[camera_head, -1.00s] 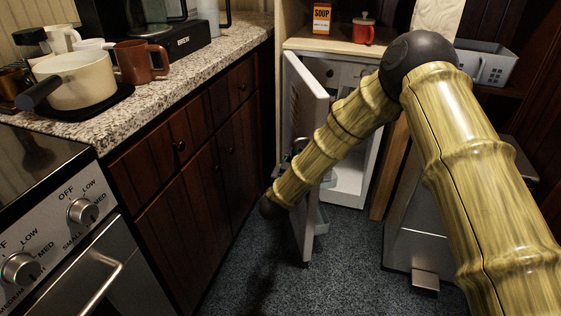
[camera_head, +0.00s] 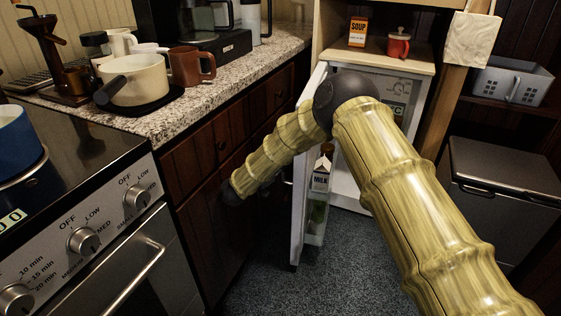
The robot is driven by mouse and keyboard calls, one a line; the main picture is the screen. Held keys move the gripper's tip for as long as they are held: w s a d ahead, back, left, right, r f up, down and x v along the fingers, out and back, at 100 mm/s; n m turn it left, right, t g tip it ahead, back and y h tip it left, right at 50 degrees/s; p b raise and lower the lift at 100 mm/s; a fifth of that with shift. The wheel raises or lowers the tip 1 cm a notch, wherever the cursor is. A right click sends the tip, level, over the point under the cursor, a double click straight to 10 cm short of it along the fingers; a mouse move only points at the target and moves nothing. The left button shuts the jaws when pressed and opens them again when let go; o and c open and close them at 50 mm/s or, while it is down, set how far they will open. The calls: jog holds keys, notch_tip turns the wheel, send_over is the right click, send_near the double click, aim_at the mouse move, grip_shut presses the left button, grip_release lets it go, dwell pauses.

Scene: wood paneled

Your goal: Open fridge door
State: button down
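The small white fridge (camera_head: 345,184) stands under a wooden shelf at the centre back. Its door (camera_head: 299,222) is swung open toward me and is seen nearly edge-on, close to the dark cabinets. A milk carton (camera_head: 321,174) shows in the rack on the door's inner side. My bamboo-patterned arm crosses in front of the fridge and the upper door, and its lower section bends left past the door's edge. My gripper cannot be made out; it is hidden behind my arm or the door, so its contact with the door cannot be told.
Dark cabinets (camera_head: 215,225) with a granite counter run along the left, beside a stove (camera_head: 120,235). A grey bin (camera_head: 500,190) stands at the right. A soup box (camera_head: 358,32) and a red jar (camera_head: 398,45) sit above the fridge. Blue-grey floor lies clear before it.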

dwell(0.4)
jog(key=c, duration=1.5)
grip_release()
jog(key=shift+a, duration=0.1)
jog(key=shift+o, duration=0.2)
jog(key=shift+w, duration=0.1)
notch_tip(320, 180, up, 10)
